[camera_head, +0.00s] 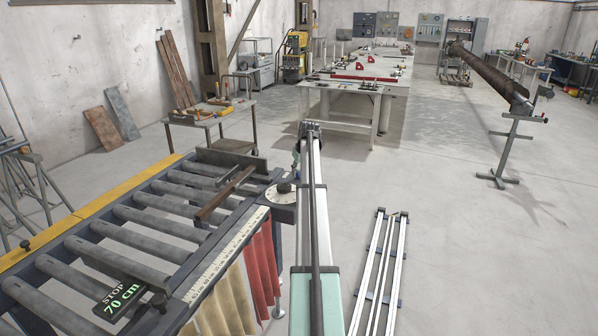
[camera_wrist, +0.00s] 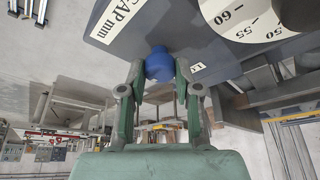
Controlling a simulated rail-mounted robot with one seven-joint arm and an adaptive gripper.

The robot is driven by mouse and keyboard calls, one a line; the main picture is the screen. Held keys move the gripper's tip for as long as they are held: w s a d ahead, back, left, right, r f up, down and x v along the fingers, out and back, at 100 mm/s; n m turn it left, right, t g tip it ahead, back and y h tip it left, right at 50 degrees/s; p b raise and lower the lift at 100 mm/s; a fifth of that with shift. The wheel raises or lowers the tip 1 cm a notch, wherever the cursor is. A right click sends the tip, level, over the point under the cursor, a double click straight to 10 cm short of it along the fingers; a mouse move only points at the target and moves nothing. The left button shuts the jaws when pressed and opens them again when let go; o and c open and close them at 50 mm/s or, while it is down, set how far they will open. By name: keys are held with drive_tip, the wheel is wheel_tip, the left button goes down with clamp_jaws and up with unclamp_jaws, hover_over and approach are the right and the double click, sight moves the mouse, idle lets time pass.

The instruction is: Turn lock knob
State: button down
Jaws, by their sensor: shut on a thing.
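The blue lock knob (camera_wrist: 160,62) shows in the wrist view at the edge of a dark grey plate (camera_wrist: 150,28). The two fingers of my gripper (camera_wrist: 160,74) close on the knob from its left and right sides, with the fingertips touching it. Next to the knob is a white label, mostly cut off by a finger. In the head view a round white dial (camera_head: 284,188) sits at the end of the roller table, beside my arm.
In the wrist view a white dial (camera_wrist: 235,18) with numbers and a "GAP mm" label (camera_wrist: 116,18) lie by the knob. The head view shows the roller table (camera_head: 150,222), a stop with a "70 cm" display (camera_head: 122,296), and floor rails (camera_head: 380,262). Open floor lies to the right.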

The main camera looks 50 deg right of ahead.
drive_tip(key=c, duration=0.8)
unclamp_jaws()
drive_tip(key=shift+r, duration=0.1)
drive_tip(key=v, duration=1.1)
drive_tip(key=shift+s+a+r, duration=0.1)
drive_tip(key=shift+s+r, duration=0.1)
drive_tip(key=shift+r, duration=0.15)
